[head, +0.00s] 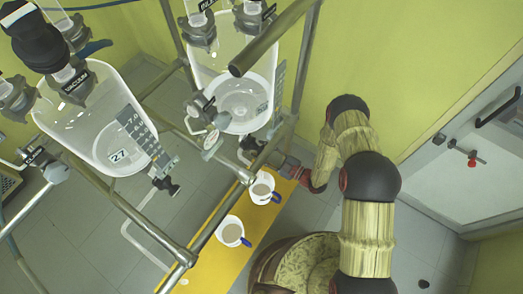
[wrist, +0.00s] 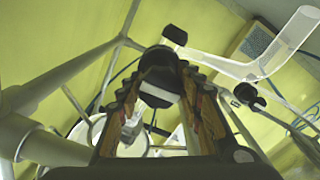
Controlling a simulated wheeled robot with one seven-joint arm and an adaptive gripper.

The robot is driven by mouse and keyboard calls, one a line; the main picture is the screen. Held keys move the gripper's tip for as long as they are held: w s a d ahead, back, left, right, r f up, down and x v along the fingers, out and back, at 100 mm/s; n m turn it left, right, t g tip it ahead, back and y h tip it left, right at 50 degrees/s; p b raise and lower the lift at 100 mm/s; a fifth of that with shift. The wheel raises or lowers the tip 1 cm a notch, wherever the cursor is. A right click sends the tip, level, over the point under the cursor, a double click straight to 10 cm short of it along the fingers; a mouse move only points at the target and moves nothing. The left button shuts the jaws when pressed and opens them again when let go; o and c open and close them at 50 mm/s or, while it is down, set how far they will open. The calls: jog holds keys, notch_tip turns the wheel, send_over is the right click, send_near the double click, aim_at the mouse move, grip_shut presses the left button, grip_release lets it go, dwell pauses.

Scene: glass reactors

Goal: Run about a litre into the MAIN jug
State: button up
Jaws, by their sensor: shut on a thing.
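Two white jugs with blue handles stand on the yellow mat: a nearer jug (head: 231,231) and a farther jug (head: 262,188). No label on either is readable, so I cannot tell which is MAIN. The farther jug is below the right glass reactor (head: 236,98), near its bottom outlet (head: 249,145). My gripper (head: 284,164) is low beside that outlet, its fingertips partly hidden by the frame. In the wrist view, my gripper (wrist: 160,97) is closed around a black knob (wrist: 159,72) with a pale collar, apparently part of the outlet valve. Any liquid flow is not visible.
The left reactor (head: 105,125), marked 27, has its own bottom valve (head: 165,186). Metal frame rails (head: 130,212) cross in front of the mat (head: 205,268). A white door (head: 475,160) is at right.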

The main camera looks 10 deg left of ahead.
jog(key=o, duration=1.2)
jog(key=shift+d, duration=0.1)
jog(key=v, duration=1.2)
jog(key=shift+f, duration=0.1)
